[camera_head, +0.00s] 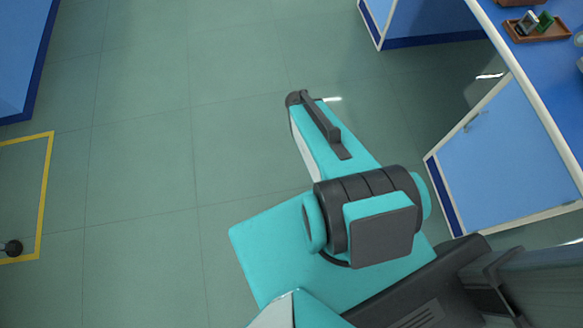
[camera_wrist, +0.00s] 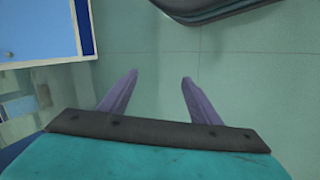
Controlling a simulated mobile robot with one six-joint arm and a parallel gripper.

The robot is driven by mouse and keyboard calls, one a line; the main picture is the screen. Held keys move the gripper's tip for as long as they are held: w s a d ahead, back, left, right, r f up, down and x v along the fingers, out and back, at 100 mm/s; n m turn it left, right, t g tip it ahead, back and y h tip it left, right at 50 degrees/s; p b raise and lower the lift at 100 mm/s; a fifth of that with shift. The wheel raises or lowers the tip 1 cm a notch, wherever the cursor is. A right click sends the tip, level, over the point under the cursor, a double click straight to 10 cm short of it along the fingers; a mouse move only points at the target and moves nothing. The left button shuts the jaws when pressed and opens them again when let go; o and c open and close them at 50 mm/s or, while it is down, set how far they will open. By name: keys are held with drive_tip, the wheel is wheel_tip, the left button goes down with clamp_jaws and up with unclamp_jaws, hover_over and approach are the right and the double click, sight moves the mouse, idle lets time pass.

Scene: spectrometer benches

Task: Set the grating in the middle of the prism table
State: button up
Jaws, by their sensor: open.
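My gripper (camera_wrist: 160,80) shows in the wrist view with its two purple fingers spread apart. Nothing is between them, only green floor beyond. In the head view my teal and dark grey arm is over the floor, and the fingers cannot be made out. A small brown tray (camera_head: 517,36) lies on the blue bench top at the top right of the head view, far from my arm. In it stand a small grey-framed piece (camera_head: 527,22) and a dark green piece (camera_head: 545,20); I cannot tell whether either is the grating. I cannot make out the prism table.
The blue bench (camera_head: 560,75) with a white edge and a light blue cabinet front (camera_head: 500,150) stands at the right. Another blue cabinet (camera_head: 425,18) is at the top, and one (camera_head: 22,50) at the top left. Open green floor (camera_head: 150,150) lies between them, with yellow tape at left.

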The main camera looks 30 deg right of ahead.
drive_tip(key=s+a+f+n+g+y, duration=0.1)
drive_tip(key=s+a+f+n+y, duration=0.1)
drive_tip(key=s+a, duration=0.3)
drive_tip(key=s+a+f+n+g+y, duration=0.1)
drive_tip(key=s+a, duration=0.4)
drive_tip(key=a, duration=0.8)
drive_tip(key=shift+f+n+y, duration=0.5)
drive_tip(key=shift+f+n, duration=0.35)
drive_tip(key=shift+n, duration=0.25)
drive_tip(key=shift+c, duration=0.4)
drive_tip(key=c, duration=0.5)
drive_tip(key=shift+c, duration=0.2)
